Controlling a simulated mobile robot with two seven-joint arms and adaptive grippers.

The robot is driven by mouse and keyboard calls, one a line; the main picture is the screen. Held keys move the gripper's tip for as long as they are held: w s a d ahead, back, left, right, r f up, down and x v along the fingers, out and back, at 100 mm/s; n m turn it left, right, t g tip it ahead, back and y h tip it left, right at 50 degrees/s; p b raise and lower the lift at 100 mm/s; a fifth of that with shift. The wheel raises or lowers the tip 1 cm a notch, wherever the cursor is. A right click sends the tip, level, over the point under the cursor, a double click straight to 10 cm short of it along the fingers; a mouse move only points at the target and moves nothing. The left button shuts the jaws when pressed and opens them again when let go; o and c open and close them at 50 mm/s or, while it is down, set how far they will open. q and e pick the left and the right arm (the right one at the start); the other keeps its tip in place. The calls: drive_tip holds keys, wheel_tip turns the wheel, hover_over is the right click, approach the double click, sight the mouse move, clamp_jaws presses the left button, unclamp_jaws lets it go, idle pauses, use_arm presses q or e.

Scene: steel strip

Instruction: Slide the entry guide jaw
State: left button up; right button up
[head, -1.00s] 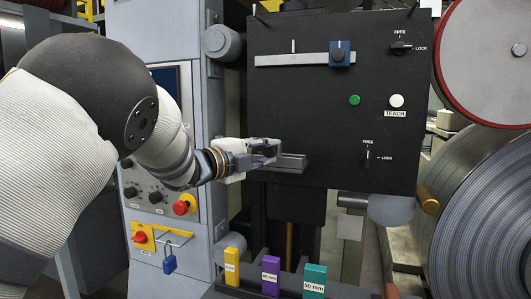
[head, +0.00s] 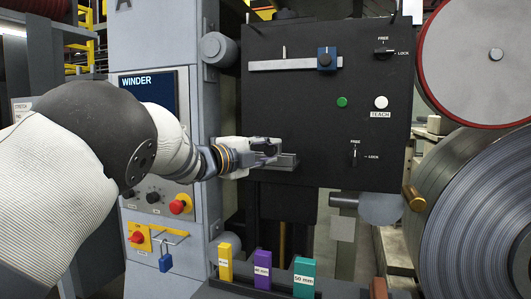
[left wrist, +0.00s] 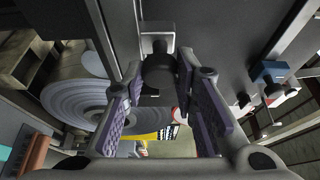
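The black panel (head: 310,105) carries two slides. The upper slide (head: 275,65) is a pale rail with a blue jaw block and dark knob (head: 326,59); this blue block also shows in the left wrist view (left wrist: 269,73). The lower slide is a grey rail (head: 288,161), partly hidden by my left gripper (head: 272,149). In the left wrist view my left gripper (left wrist: 159,80) has its fingers spread on both sides of a dark round knob (left wrist: 158,70) on a pale block (left wrist: 157,38). Small gaps seem to remain beside the knob. My right gripper is not in view.
FREE/LOCK switches (head: 384,52) (head: 354,155), a green button (head: 342,102) and a white TEACH button (head: 381,102) sit on the panel. Yellow, purple and teal blocks (head: 304,278) stand below. A large steel coil (head: 475,200) is at right, the winder cabinet (head: 150,80) at left.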

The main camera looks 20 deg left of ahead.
use_arm(q)
drive_tip(key=shift+o, duration=1.4)
drive_tip(key=shift+d, duration=0.2)
drive_tip(key=shift+a, duration=0.15)
drive_tip(key=shift+s+a, duration=0.1)
drive_tip(key=shift+s, duration=0.05)
drive_tip(key=v, duration=1.1)
drive_tip(key=shift+s, duration=0.35)
